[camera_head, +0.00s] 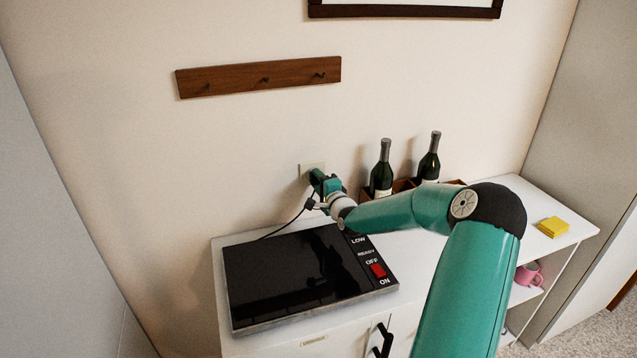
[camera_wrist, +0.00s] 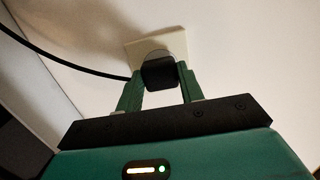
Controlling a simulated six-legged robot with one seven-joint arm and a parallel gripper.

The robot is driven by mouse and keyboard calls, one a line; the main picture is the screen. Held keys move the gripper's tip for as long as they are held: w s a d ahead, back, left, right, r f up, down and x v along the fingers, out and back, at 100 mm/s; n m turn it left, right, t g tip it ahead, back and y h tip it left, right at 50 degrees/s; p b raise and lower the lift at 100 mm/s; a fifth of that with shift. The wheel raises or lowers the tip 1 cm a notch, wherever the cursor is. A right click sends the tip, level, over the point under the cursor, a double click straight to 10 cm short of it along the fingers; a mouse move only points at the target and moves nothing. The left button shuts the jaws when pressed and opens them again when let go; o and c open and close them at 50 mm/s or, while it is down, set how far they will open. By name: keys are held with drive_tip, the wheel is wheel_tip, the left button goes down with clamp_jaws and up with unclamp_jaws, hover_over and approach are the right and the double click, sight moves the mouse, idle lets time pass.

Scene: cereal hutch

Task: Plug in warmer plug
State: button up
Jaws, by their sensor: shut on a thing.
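The warmer (camera_head: 290,272) is a flat black plate with LOW, READY, OFF and ON markings and a red switch, lying on the white cabinet top. Its black cord (camera_head: 290,222) runs from the back up to my gripper (camera_head: 315,178), and also shows in the wrist view (camera_wrist: 70,62). My gripper (camera_wrist: 160,82) is shut on the black plug (camera_wrist: 159,74), one green finger on each side. The plug is at the face of the cream wall outlet (camera_wrist: 176,42). The outlet also shows in the head view (camera_head: 309,167). Whether the plug is fully seated cannot be told.
Two dark bottles (camera_head: 382,170) (camera_head: 429,160) stand in a wooden holder right of my gripper, close to my forearm. A yellow block (camera_head: 553,227) lies on the right. A pink mug (camera_head: 528,274) is on a shelf below. A wooden hook rail (camera_head: 260,77) is above.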

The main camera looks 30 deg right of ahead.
drive_tip(key=shift+w+d, duration=0.1)
drive_tip(key=shift+w, duration=0.4)
drive_tip(key=o, duration=1)
drive_tip(key=s+a, duration=0.1)
drive_tip(key=s, duration=1.2)
drive_tip(key=shift+s+a, duration=0.35)
drive_tip(key=shift+a, duration=0.05)
